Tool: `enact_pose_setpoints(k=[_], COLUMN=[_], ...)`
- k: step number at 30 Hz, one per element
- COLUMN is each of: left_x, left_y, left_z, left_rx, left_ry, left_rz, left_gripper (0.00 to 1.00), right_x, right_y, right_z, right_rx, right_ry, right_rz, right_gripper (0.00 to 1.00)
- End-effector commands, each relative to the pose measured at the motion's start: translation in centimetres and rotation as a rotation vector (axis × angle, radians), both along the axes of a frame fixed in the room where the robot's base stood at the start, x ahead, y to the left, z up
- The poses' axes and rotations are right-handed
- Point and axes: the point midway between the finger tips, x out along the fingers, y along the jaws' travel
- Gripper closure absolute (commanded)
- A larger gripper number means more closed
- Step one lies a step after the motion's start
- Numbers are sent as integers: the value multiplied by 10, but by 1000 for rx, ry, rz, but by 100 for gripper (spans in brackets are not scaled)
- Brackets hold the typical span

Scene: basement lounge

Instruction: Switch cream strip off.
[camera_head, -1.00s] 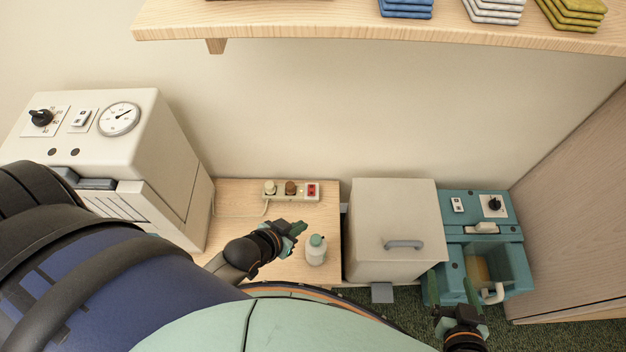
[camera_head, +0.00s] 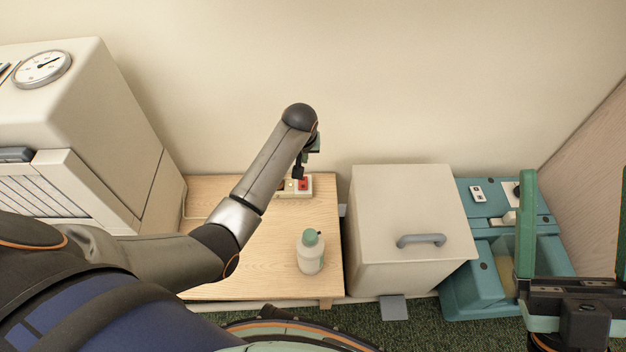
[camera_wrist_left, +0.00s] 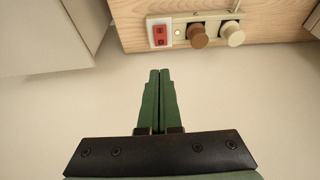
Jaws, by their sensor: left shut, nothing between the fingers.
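The cream strip (camera_head: 309,191) lies on the wooden table near the wall, partly hidden by my left arm in the head view. The wrist view shows the strip (camera_wrist_left: 187,18) with a red switch (camera_wrist_left: 159,35), a small lit yellowish lamp (camera_wrist_left: 178,32), a brown plug (camera_wrist_left: 198,37) and a cream plug (camera_wrist_left: 231,34). My left gripper (camera_head: 298,174) is above the strip near its red switch end. In the wrist view its green fingers (camera_wrist_left: 160,72) are together and empty, visibly apart from the strip. My right gripper (camera_head: 575,175) is open and empty at the lower right.
A white bottle with a green cap (camera_head: 310,251) stands on the table (camera_head: 265,262) in front of the strip. A cream box with a grey handle (camera_head: 410,205) stands to the right, beside a teal unit (camera_head: 478,288). A cream machine with a dial (camera_head: 85,110) stands left.

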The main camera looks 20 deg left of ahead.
Motion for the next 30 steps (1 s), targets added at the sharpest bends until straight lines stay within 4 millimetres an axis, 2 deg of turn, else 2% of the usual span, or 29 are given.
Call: enact_pose_setpoints(k=[7, 11, 16, 24, 30], left_x=[0, 2, 10, 27, 32], left_y=[0, 1, 5, 13, 16], left_z=[0, -8, -37, -91, -120], left_rx=[0, 1, 1, 1, 1], left_ry=[-1, -1, 1, -1, -2], left_rz=[-2, -2, -2, -2, -3], left_gripper=[100, 100, 100, 100, 100], right_x=[0, 0, -2, 0, 0], right_y=[0, 0, 2, 2, 7], right_z=[0, -5, -21, -58, -80], right_rx=[0, 2, 14, 48, 59], right_ry=[2, 2, -3, 27, 55], right_rz=[0, 4, 23, 54, 82], right_gripper=[13, 13, 13, 13, 13])
